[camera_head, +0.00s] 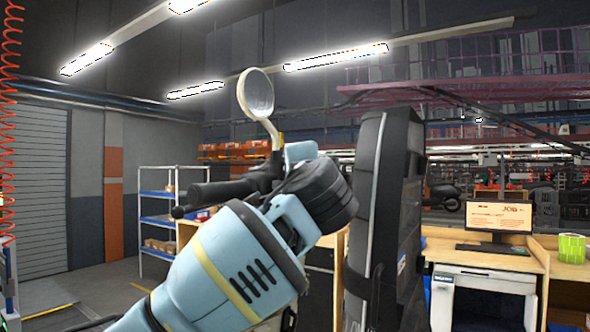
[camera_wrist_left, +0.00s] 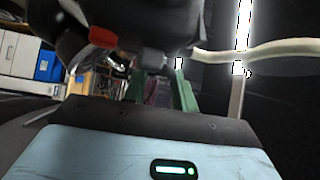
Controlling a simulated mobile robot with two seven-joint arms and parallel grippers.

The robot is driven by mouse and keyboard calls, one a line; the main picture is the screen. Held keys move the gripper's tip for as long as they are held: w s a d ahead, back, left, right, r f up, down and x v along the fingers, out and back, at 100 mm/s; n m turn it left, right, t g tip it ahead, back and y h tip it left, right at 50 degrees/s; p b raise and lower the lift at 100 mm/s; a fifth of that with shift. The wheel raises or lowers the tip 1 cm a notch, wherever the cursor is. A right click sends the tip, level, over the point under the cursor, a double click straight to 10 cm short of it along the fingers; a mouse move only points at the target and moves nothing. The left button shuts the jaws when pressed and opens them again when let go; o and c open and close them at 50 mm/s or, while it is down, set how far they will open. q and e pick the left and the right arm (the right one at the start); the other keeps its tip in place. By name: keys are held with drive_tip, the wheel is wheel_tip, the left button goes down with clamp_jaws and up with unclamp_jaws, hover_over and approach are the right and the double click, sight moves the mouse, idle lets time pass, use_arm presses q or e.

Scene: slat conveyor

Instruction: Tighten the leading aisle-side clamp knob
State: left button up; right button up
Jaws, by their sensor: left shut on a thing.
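My left arm (camera_head: 235,265), light blue with a yellow band, fills the lower middle of the head view. Its hand is mostly hidden behind its dark wrist joint. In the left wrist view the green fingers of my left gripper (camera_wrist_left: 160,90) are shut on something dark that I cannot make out. A dark body with a red part (camera_wrist_left: 103,37) hangs close above them. In the head view a black handlebar (camera_head: 222,192) with a round mirror (camera_head: 257,95) shows just behind my left arm. I cannot make out any clamp knob. My right gripper is not in view.
A tall dark panel-like body (camera_head: 385,205) stands close at the right of my left arm. Behind it are a desk with a monitor (camera_head: 495,217) and a green roll (camera_head: 571,247). A blue and white shelf rack (camera_head: 158,222) stands at the back left, beside open floor.

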use_arm(q)
drive_tip(key=n+t+y, duration=0.1)
drive_tip(key=n, duration=0.1)
drive_tip(key=n+t, duration=0.2)
drive_tip(key=shift+w+d+f+y+b, duration=0.1)
drive_tip(key=shift+w+f+y+b, duration=0.05)
drive_tip(key=shift+f+y+b, duration=0.25)
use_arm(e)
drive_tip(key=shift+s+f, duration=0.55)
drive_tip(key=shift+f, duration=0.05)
use_arm(q)
drive_tip(key=shift+r, duration=0.1)
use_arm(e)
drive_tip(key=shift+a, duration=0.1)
use_arm(q)
drive_tip(key=o, duration=0.9)
drive_tip(key=shift+o, duration=0.3)
